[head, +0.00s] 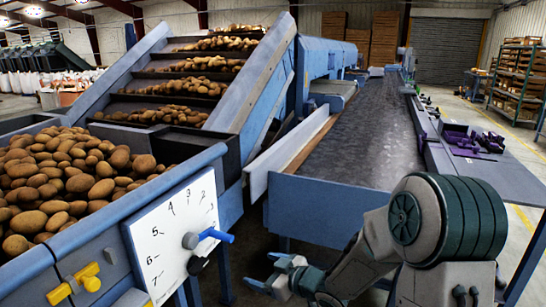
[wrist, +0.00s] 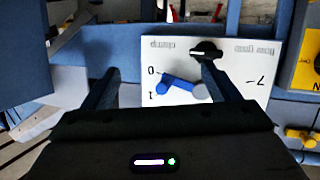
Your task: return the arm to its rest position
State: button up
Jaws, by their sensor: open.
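My gripper (head: 264,272) is low in the head view, in front of the machine and to the right of the white dial panel (head: 160,262). Its fingers are apart with nothing held between them. In the wrist view, my gripper (wrist: 160,88) spreads over the upside-down panel (wrist: 262,62). The blue lever (wrist: 178,82) shows between the fingertips in that picture; touching cannot be told there. In the head view, the blue lever (head: 217,235) points right from its grey hub, and my gripper is apart from it.
A potato-filled hopper (head: 70,185) stands at left, with an inclined conveyor (head: 190,88) behind it. A long dark belt (head: 365,135) runs away behind my arm. Yellow handles (head: 75,287) sit left of the panel. Its black knob (wrist: 205,50) shows near the lever. Floor is open at right.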

jog(key=s+d+r+m+h+p, duration=0.3)
jog(key=d+r+h+p, duration=0.1)
jog(key=d+r+h, duration=0.3)
jog(key=s+d+r+m+h+p, duration=0.3)
jog(key=d+r+m+h+p, duration=0.1)
jog(key=d+r, duration=0.4)
jog(key=s+d+r+m+g+p, duration=0.1)
jog(key=s+r+m+g+p, duration=0.1)
jog(key=s, duration=0.7)
jog(key=s+d+r+m+g+p, duration=0.1)
jog(key=s+r+m+g+p, duration=0.1)
jog(key=s, duration=0.7)
notch_tip(320, 180, up, 3)
jog(key=shift+s+d+r+m+g+p, duration=0.15)
jog(key=shift+s+d+m+g+p, duration=0.2)
jog(key=shift+g+p, duration=0.6)
jog(key=shift+w, duration=0.1)
